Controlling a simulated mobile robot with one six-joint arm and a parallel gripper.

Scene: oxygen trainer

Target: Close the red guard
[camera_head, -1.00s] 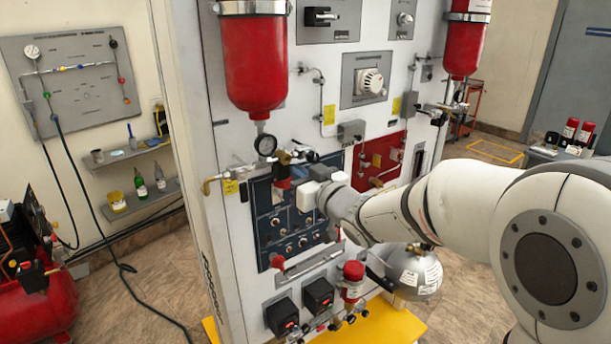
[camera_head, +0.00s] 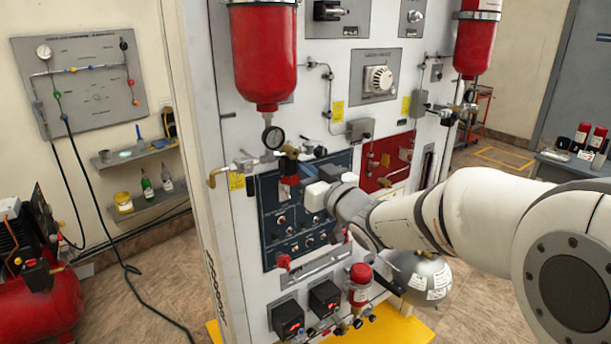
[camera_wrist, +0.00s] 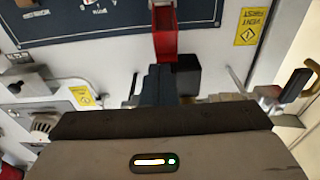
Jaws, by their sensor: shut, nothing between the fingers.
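The red guard (camera_head: 289,181) is on the dark blue switch panel (camera_head: 270,225) on the front of the white rack, near the panel's top. In the wrist view the red guard (camera_wrist: 166,38) is a narrow, channel-shaped cover standing at the panel's edge. My gripper (camera_wrist: 158,84) is shut and empty, its dark fingers just below the guard in that picture. I cannot tell whether they touch it. In the head view my gripper (camera_head: 304,195) is right beside the guard, and its white body hides part of the panel. The switch under the guard is hidden.
A silver sphere (camera_head: 420,277) is under my arm.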

